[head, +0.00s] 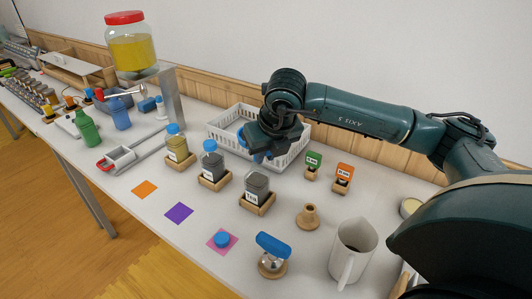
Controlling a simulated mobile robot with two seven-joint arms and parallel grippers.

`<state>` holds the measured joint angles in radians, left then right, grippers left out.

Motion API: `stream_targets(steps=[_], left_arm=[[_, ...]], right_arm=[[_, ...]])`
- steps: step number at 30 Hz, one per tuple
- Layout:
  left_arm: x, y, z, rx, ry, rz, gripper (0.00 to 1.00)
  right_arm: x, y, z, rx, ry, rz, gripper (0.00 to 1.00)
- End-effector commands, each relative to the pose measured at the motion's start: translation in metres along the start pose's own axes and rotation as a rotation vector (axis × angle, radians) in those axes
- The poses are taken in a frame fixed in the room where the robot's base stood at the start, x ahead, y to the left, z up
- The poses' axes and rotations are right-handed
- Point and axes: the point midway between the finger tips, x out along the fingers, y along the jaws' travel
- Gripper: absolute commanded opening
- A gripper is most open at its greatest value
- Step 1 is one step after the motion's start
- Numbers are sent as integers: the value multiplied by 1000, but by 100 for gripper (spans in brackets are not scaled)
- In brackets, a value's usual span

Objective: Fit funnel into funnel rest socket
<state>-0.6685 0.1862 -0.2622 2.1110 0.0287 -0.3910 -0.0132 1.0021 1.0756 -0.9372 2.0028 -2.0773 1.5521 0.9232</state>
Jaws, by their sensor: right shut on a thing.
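My right gripper (262,147) is above the table, in front of the white basket and above and behind the open grey jar. It is shut on a blue thing (243,137), which seems to be the funnel. Only small blue parts show around the fingers, so its shape and tilt are hard to tell. A small wooden piece with a round raised neck (307,217), likely the funnel rest socket, stands on the table to the right of the jars. Nothing sits in it, and the gripper is well apart from it. My left gripper is not in view.
A blue lid (222,239) lies on a pink square. The white basket (228,120) is behind.

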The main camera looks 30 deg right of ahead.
Motion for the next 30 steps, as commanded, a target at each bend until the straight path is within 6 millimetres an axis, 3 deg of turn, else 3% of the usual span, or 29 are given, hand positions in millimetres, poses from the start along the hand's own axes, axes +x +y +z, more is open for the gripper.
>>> stream_targets(steps=[19,30], left_arm=[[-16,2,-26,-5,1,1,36],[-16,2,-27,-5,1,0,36]], right_arm=[[-54,0,23,0,-2,2,0],[-58,0,24,-2,0,1,0]])
